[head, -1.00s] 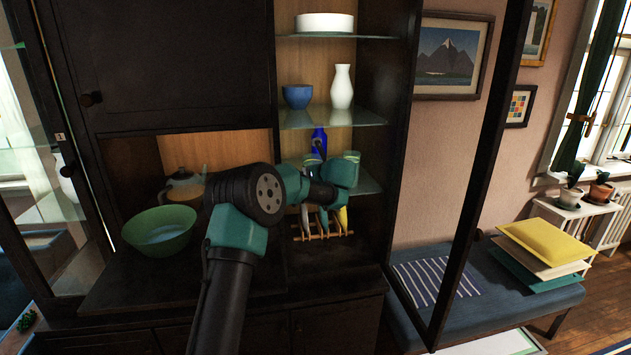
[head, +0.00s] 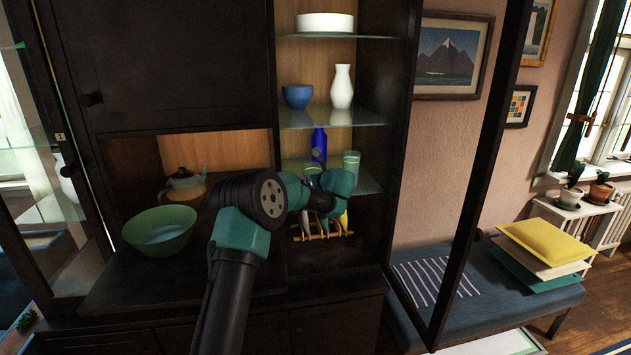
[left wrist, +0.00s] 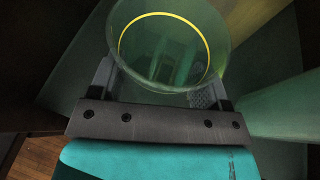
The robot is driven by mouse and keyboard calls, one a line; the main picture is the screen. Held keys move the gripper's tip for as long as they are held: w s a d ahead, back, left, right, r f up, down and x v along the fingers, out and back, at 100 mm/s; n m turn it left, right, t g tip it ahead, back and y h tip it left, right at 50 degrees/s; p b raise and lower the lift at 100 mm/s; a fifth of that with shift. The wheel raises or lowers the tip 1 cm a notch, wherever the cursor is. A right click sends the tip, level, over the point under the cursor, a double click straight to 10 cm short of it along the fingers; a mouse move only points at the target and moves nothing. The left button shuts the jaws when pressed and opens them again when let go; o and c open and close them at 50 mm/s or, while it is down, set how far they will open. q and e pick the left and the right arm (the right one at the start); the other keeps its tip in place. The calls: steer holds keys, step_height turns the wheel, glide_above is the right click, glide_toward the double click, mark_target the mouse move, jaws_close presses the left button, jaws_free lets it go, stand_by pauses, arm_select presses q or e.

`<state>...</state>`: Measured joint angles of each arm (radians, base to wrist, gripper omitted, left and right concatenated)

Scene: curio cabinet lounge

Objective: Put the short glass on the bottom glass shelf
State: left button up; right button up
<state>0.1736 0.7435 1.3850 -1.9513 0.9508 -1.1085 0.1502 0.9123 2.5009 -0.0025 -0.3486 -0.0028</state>
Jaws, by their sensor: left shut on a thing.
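The short glass (left wrist: 168,50), greenish and clear with a yellow band near its rim, is between the fingers of my left gripper (left wrist: 165,85) in the left wrist view. The gripper is shut on it. In the head view the left arm reaches into the right-hand cabinet bay, and my wrist hides most of the glass; a pale bit of it (head: 312,170) shows above. The bottom glass shelf (head: 369,184) is right behind my wrist. I cannot tell whether the glass touches the shelf. My right gripper is not in view.
A blue bottle (head: 319,146) and a green glass (head: 351,162) stand on the bottom shelf near my gripper. A blue bowl (head: 297,96) and white vase (head: 342,87) stand one shelf above. A rack (head: 322,235) stands below. A green bowl (head: 160,230) is left.

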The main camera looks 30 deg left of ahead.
arm_select(q)
steer(key=shift+f, duration=0.1)
steer(key=o, duration=1.1)
steer(key=shift+c, duration=0.2)
steer(key=shift+d, duration=0.1)
steer(key=v, duration=1.2)
